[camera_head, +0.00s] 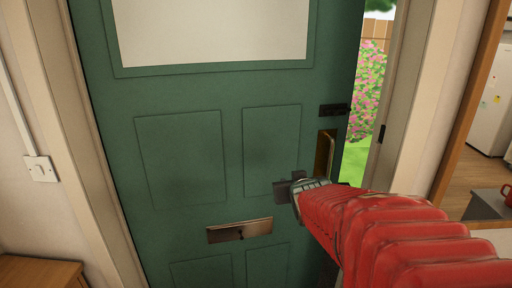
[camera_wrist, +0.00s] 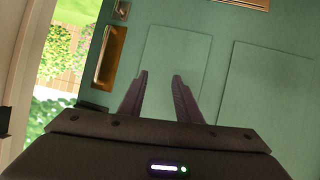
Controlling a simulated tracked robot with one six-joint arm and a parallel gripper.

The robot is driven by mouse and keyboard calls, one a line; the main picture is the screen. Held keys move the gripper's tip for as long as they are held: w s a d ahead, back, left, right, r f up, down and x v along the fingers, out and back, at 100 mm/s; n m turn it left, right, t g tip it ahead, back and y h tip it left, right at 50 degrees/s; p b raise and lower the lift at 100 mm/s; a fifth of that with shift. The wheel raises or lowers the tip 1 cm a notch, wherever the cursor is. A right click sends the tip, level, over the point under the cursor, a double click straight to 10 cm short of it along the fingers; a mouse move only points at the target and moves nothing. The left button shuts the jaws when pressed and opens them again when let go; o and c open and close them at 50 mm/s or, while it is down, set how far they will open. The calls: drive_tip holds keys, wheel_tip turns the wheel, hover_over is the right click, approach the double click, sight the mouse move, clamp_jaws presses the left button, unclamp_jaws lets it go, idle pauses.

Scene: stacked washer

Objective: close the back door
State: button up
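The green back door (camera_head: 180,165) fills the middle of the head view. It stands ajar, with a gap at its right edge showing the garden. A brass handle (camera_head: 325,155) is near that edge, with a dark latch (camera_head: 335,110) above it. My gripper (camera_head: 290,186) is in front of the door, left of and below the handle. In the wrist view the two fingers (camera_wrist: 160,82) are apart with nothing between them, pointing at the green door panel (camera_wrist: 270,90). The brass handle (camera_wrist: 108,57) lies to their left. I cannot tell whether the fingertips touch the door.
The door frame (camera_head: 400,100) stands right of the gap. A brass letter slot (camera_head: 240,230) is low on the door. A wooden cabinet (camera_head: 40,272) is at lower left, below a light switch (camera_head: 41,168). A doorway at right shows a white fridge (camera_head: 492,110).

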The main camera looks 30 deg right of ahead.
drive_tip(key=w+d+t+h, duration=0.1)
drive_tip(key=w+d+t, duration=0.1)
drive_tip(key=d, duration=0.9)
drive_tip(key=m+t+h, duration=0.1)
drive_tip(key=t, duration=0.2)
approach(332, 153)
drive_tip(key=v, duration=0.3)
drive_tip(key=shift+f, duration=0.1)
drive_tip(key=x, duration=1.3)
drive_tip(key=shift+w+d, duration=0.2)
drive_tip(key=shift+w, duration=0.15)
drive_tip(key=shift+c, duration=0.5)
clamp_jaws()
